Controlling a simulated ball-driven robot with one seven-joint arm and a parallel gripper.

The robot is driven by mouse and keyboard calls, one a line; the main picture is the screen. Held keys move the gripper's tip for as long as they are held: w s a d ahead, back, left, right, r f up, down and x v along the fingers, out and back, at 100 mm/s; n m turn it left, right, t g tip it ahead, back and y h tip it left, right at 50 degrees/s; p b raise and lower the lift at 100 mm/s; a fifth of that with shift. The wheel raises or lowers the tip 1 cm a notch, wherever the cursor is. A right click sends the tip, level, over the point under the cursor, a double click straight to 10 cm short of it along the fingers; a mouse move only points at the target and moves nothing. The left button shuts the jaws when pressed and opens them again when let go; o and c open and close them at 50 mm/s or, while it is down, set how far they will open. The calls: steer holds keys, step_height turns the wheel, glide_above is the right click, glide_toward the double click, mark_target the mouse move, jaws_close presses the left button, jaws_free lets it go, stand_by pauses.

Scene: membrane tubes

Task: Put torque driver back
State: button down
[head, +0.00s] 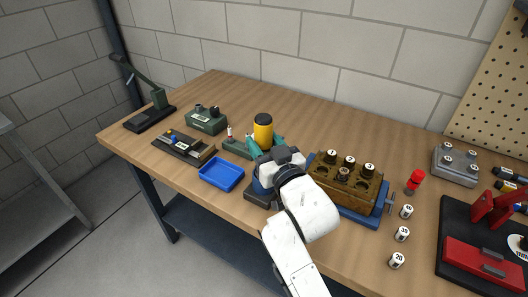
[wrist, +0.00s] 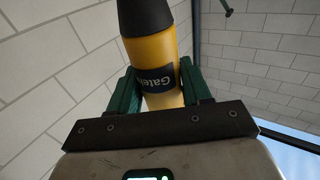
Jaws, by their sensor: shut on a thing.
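The torque driver (head: 263,133) is yellow with a black end and a dark label band. My gripper (head: 265,152) is shut on it, with a green finger on each side. In the wrist view the torque driver (wrist: 155,50) stands between the fingers of my gripper (wrist: 152,92), black end up and slightly tilted. Its lower end is hidden by my gripper in both views. A dark base with a blue part (head: 256,196) shows beside and below my wrist, mostly covered. I cannot tell whether the driver touches anything below.
A blue tray (head: 221,175) and a dark fixture (head: 184,146) lie to the left. A small green block (head: 237,148) stands close behind the gripper. A brown block with numbered black caps (head: 345,181) is close on the right. The bench (head: 310,115) is clear behind.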

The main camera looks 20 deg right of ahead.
steer(key=shift+f, duration=1.1)
steer(key=shift+f, duration=0.2)
steer(key=shift+c, duration=2.4)
jaws_free()
steer(key=shift+r, duration=0.2)
steer(key=s+b, duration=0.1)
steer(key=s, duration=1.1)
steer(key=shift+d+f+b, duration=0.2)
steer(key=shift+f+b, duration=0.1)
steer(key=shift+b, duration=0.05)
